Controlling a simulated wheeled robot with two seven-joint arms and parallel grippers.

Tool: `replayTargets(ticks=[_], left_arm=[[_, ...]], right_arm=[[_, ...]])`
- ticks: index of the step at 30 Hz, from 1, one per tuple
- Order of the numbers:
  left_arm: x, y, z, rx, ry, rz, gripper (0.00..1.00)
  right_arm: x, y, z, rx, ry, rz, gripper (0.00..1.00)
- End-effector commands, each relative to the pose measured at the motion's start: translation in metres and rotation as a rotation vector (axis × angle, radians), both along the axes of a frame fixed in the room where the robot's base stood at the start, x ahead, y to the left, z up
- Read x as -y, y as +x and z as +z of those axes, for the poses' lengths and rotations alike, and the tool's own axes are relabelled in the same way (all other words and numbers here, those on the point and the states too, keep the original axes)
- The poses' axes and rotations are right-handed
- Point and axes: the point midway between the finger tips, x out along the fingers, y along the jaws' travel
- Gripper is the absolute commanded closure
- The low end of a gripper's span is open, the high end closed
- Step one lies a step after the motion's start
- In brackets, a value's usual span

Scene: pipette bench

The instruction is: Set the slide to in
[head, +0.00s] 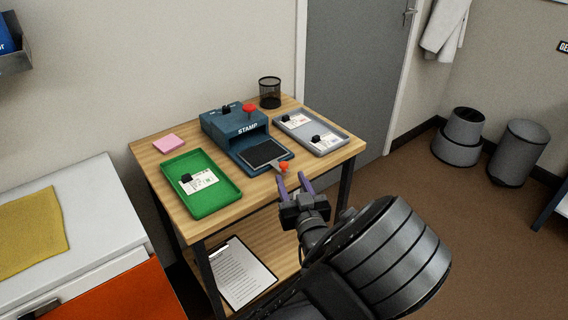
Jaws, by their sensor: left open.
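The blue stamp machine (231,123), labelled STAMP, stands at the back middle of the wooden table. Its slide, with a dark flat plate (262,153), sticks out of the front towards the table's near edge. A small red knob (284,167) sits at the slide's front end. My left gripper (292,179) is open, its two purple fingers pointing at the red knob from the near side. The fingertips are very close to the knob; I cannot tell whether they touch it. My right gripper is not in view.
A green tray (221,204) with a card lies left of the machine, and a grey tray (340,146) with cards lies right. A red button (249,108) tops the machine. A clipboard (240,273) lies on the lower shelf.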

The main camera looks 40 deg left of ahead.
Motion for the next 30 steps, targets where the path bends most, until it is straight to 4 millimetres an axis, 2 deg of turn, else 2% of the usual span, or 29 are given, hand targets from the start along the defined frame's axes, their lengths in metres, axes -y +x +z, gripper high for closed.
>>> replayTargets(ticks=[5, 18, 28, 30], left_arm=[[-0.010, 0.008, 0.000, 0.001, 0.000, 0.002, 0.58], [-0.057, 0.046, 0.000, 0.000, 0.000, 0.001, 0.58], [-0.060, 0.049, 0.000, -0.001, -0.001, 0.000, 0.58], [-0.060, 0.049, 0.000, -0.001, -0.001, 0.000, 0.63]], right_arm=[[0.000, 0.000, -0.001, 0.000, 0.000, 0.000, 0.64], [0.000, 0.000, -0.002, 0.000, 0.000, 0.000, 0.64], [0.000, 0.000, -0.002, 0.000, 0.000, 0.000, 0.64], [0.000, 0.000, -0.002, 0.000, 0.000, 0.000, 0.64]])
